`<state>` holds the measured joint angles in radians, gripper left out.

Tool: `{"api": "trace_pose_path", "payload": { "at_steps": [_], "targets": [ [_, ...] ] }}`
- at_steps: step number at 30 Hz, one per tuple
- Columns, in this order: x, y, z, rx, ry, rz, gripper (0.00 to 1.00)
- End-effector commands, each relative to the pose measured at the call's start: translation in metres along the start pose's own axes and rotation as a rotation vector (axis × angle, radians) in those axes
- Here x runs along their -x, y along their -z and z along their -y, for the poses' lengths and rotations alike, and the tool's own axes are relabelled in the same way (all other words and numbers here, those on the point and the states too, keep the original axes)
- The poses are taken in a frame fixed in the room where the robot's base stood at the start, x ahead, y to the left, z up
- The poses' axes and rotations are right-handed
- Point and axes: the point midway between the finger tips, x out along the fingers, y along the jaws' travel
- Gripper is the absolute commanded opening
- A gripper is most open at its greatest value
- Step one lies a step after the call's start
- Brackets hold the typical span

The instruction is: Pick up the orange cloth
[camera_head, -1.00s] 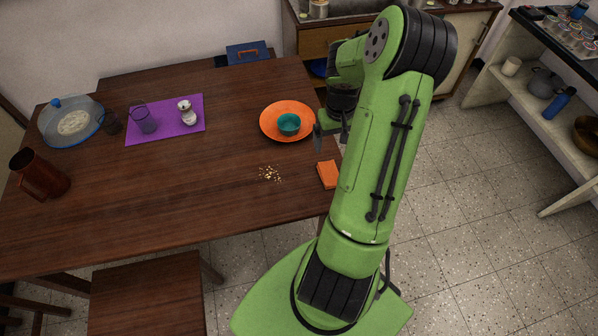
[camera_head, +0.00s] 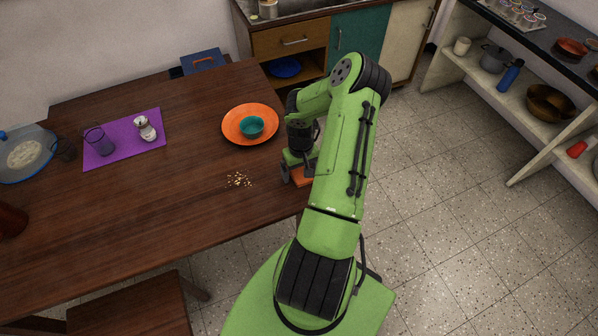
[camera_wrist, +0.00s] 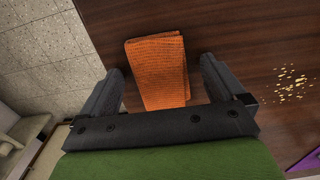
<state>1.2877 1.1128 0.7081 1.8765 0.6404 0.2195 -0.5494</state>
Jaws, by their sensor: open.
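The orange cloth (camera_wrist: 160,72) lies folded on the wooden table near its edge. In the wrist view it shows ahead of and between the two fingers of my gripper (camera_wrist: 160,88), which are apart. In the head view my gripper (camera_head: 292,174) is low at the table's right edge, and only a strip of the cloth (camera_head: 302,177) shows beside it. My arm hides the rest of the cloth there. I cannot tell whether the fingers touch the cloth.
Crumbs (camera_head: 239,180) lie on the table (camera_head: 190,205) left of my gripper. An orange plate (camera_head: 236,136) with a teal bowl (camera_head: 251,127) stands behind it. A purple mat (camera_head: 120,150) holds a glass (camera_head: 99,141) and a small jug (camera_head: 145,129).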

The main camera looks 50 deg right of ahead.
Motion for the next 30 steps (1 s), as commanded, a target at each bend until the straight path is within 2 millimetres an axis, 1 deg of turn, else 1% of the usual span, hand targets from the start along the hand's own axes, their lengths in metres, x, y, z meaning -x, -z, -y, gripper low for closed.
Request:
{"api": "trace_pose_path", "payload": {
  "at_steps": [1, 6, 7, 15, 18, 23, 25, 26, 28, 30],
  "targets": [
    [-0.003, 0.000, 0.000, -0.001, 0.000, -0.001, 0.97],
    [-0.002, 0.001, 0.000, 0.000, -0.001, -0.002, 0.97],
    [-0.002, 0.001, 0.000, 0.000, -0.001, -0.002, 0.94],
    [-0.002, 0.000, 0.000, 0.000, -0.001, -0.001, 0.52],
    [-0.002, 0.001, 0.000, 0.000, -0.001, -0.001, 0.39],
    [-0.001, 0.001, 0.000, 0.000, -0.001, -0.001, 0.39],
    [0.002, 0.001, 0.000, 0.000, -0.002, -0.002, 0.39],
    [0.006, 0.001, 0.000, 0.001, -0.002, -0.003, 0.39],
    [0.020, 0.002, -0.001, 0.001, -0.004, -0.005, 0.39],
    [0.039, 0.002, -0.001, 0.002, -0.005, -0.006, 0.39]
  ]
}}
